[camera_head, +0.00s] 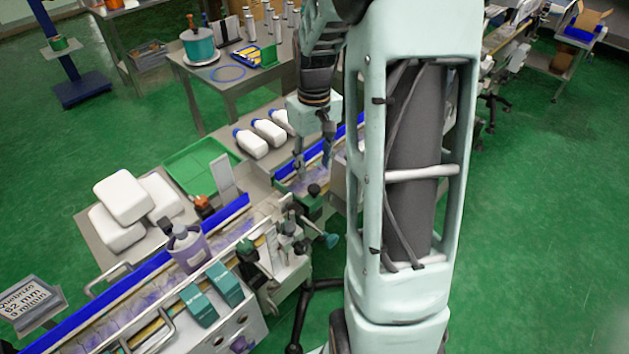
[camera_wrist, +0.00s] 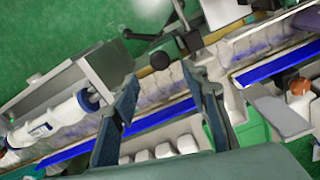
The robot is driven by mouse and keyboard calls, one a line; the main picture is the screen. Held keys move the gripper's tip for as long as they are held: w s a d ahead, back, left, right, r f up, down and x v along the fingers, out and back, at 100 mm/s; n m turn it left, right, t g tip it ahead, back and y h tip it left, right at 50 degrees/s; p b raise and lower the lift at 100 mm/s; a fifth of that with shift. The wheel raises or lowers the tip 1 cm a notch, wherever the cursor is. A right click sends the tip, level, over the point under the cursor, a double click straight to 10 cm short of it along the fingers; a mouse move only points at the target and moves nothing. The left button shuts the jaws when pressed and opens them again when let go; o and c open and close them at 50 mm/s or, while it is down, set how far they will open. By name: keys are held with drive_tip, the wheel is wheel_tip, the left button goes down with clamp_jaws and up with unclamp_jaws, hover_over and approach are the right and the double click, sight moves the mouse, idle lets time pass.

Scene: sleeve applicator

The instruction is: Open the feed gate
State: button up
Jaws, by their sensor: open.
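My gripper (camera_head: 314,166) points down over the far part of the conveyor line in the head view. In the wrist view its two fingers (camera_wrist: 165,92) are spread apart with nothing between them. A pale upright plate (camera_head: 224,179) stands beside the conveyor, near an orange-red knob (camera_head: 204,203); a grey plate (camera_wrist: 280,112) with an orange-red knob (camera_wrist: 299,87) also shows in the wrist view. I cannot tell for certain which part is the feed gate. A black ball knob (camera_wrist: 160,61) lies just beyond the fingers, apart from them.
A conveyor with blue rails (camera_head: 150,265) carries a purple-sleeved bottle (camera_head: 188,249). White bottles (camera_head: 252,143) lie beside a green tray (camera_head: 200,166). White packs (camera_head: 123,196) are stacked on the left table. Black-knobbed clamps (camera_head: 290,232) crowd the conveyor's near side.

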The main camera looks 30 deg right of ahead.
sight(314, 187)
wheel_tip(314, 187, down, 7)
drive_tip(key=shift+r, duration=0.1)
idle(0.3)
clamp_jaws()
